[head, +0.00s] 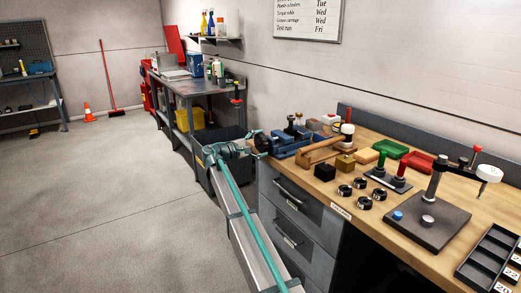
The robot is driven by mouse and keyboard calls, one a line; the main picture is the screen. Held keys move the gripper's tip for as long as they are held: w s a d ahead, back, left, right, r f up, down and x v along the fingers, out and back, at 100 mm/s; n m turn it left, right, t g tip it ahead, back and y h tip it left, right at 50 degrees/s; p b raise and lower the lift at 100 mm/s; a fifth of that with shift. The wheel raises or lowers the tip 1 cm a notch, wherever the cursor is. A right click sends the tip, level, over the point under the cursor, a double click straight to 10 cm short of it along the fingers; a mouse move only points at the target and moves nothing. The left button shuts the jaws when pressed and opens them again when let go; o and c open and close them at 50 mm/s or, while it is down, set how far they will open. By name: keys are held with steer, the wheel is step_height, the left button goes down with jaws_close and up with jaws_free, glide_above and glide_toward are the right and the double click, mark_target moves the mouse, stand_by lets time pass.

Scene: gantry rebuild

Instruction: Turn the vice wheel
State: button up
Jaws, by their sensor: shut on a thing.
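The blue vice (290,147) sits at the near left end of the wooden workbench, next to the bench edge. My teal arm reaches up from the bottom, and my gripper (262,142) is at the vice's left end. It is shut on the dark vice wheel there. The fingers and the wheel overlap and are small in the picture, so the wheel's outline and turn angle are hard to make out.
A stand with a dark base (428,222) is further right. Grey drawers (290,208) sit below.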

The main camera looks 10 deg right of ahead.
steer(key=m+b, duration=0.4)
steer(key=m, duration=0.1)
steer(key=m+b, duration=0.2)
steer(key=shift+f, duration=0.3)
steer(key=m+b, duration=0.6)
steer(key=shift+m, duration=0.4)
steer(key=m+b, duration=0.6)
steer(key=m, duration=0.1)
steer(key=shift+f+b, duration=0.1)
steer(key=shift+b, duration=0.25)
steer(key=m+b, duration=0.3)
steer(key=shift+m, duration=0.3)
steer(key=shift+r+m+b, duration=0.2)
steer(key=shift+m+b, duration=1.1)
steer(key=shift+m, duration=0.3)
steer(key=o, duration=0.9)
steer(key=shift+r, duration=0.1)
steer(key=shift+o, duration=0.2)
